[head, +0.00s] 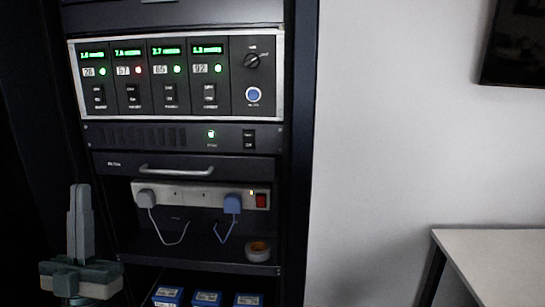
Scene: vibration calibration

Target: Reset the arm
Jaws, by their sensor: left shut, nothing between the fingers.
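My left gripper (80,222) is at the lower left, pointing up, with its fingers closed together and nothing held. It is in front of the left side of a dark equipment rack (299,150), apart from the panels as far as I can tell. My right gripper is not in view. The rack holds a calibration panel (180,78) with several green readouts, small lights, black switches, a knob (258,60) and a blue round button (253,94). One light is red, the others green.
A tape roll (258,251) lies on a shelf above blue boxes (207,298). A table (490,250) stands right.

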